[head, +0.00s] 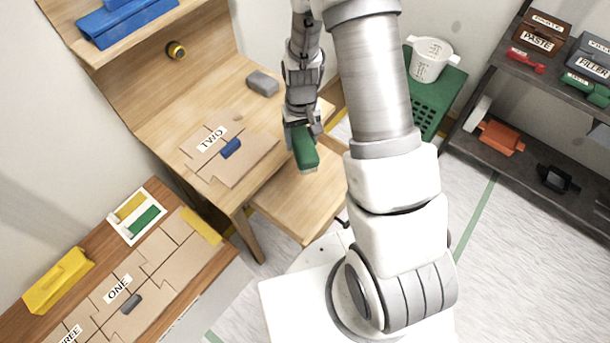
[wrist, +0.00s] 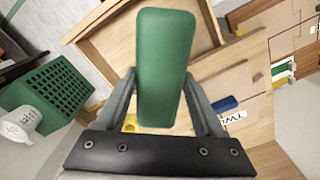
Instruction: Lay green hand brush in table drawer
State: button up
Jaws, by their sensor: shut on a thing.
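My gripper (head: 303,130) is shut on the green hand brush (head: 305,148), and its fingers (wrist: 160,95) clasp the brush from both sides in the wrist view. The brush's green back (wrist: 165,60) faces the wrist camera; a pale strip shows at its lower end in the head view. The table drawer (head: 300,210) is pulled out from the wooden table (head: 245,115). The brush appears over the drawer, apart from its floor. The drawer also shows behind the brush in the wrist view (wrist: 112,48), partly hidden. The visible drawer floor is bare.
Cardboard marked TWO with a blue block (head: 230,148) lies on the table left of the drawer. A grey block (head: 262,83) stands behind. A green crate (head: 430,110) with a white bucket (head: 432,62) and a dark shelf (head: 530,170) are to the right.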

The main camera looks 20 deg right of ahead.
jog(key=s+d+f+m+b, duration=0.25)
jog(key=f+b, duration=0.55)
jog(key=f, duration=0.5)
jog(key=s+m+b, duration=0.2)
jog(key=s+m, duration=0.1)
jog(key=m+b, duration=0.4)
jog(key=m, duration=0.1)
send_near(304, 193)
jog(key=shift+m, duration=0.25)
jog(key=shift+w+f, duration=0.1)
jog(key=shift+f, duration=1.95)
jog(key=shift+f+b, duration=0.15)
jog(key=shift+b, duration=0.15)
jog(key=o, duration=1.4)
